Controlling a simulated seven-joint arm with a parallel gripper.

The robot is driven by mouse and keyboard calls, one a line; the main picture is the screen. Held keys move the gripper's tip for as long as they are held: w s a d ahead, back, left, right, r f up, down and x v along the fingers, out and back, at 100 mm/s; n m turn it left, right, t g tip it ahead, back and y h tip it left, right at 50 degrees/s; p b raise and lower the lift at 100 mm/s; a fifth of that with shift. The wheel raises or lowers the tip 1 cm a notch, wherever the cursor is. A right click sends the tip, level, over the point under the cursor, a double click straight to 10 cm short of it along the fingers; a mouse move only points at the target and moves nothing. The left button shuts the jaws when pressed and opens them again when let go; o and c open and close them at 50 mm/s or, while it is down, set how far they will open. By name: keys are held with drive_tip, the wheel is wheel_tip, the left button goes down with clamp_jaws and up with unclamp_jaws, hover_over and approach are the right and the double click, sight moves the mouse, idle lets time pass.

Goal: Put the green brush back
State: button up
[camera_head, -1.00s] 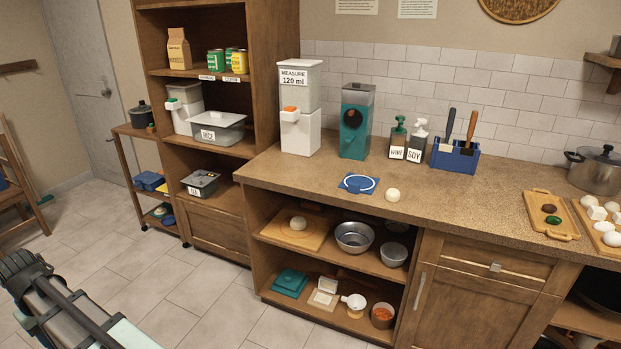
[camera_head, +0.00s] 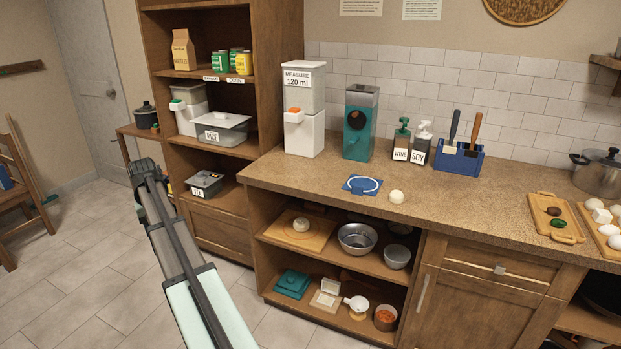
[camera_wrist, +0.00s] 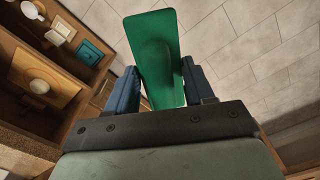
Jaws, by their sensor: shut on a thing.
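The green brush (camera_wrist: 155,60) is held between the two blue-grey fingers of my gripper (camera_wrist: 156,85) in the wrist view. Its flat green side faces the camera and its far end points away, over the tiled floor. My gripper is shut on it. In the head view my arm reaches up from the bottom in front of the tall shelf. I cannot make out the brush there. A blue holder (camera_head: 457,160) with upright dark- and brown-handled tools stands on the counter (camera_head: 470,207) by the tiled wall.
The tall shelf (camera_head: 270,110) holds tins and containers. The counter carries dispensers, two bottles and a blue mat (camera_head: 351,187) beside a pale round thing. The open shelf below holds bowls and a teal box (camera_head: 293,282). A chair stands far left.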

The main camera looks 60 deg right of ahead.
drive_tip(key=s+d+r+m, duration=0.2)
drive_tip(key=s+d, duration=0.5)
drive_tip(key=d, duration=0.6)
drive_tip(key=s+d+r+m, duration=0.2)
drive_tip(key=s+d, duration=0.5)
drive_tip(key=d, duration=0.7)
drive_tip(key=s+d+r+m, duration=0.25)
drive_tip(key=s+d, duration=0.45)
drive_tip(key=d, duration=0.6)
drive_tip(key=s+d+r+m, duration=0.2)
drive_tip(key=s+d, duration=0.6)
drive_tip(key=s, duration=0.5)
drive_tip(key=s+d+r+m, duration=0.2)
drive_tip(key=s+d, duration=0.6)
drive_tip(key=s, duration=0.5)
drive_tip(key=s+d+r+m, duration=0.2)
drive_tip(key=s+d, duration=0.6)
drive_tip(key=s, duration=0.6)
drive_tip(key=shift+n, duration=0.25)
drive_tip(key=shift+w+f, duration=0.2)
drive_tip(key=shift+f, duration=4.35)
drive_tip(key=shift+f, duration=0.1)
drive_tip(key=o, duration=1)
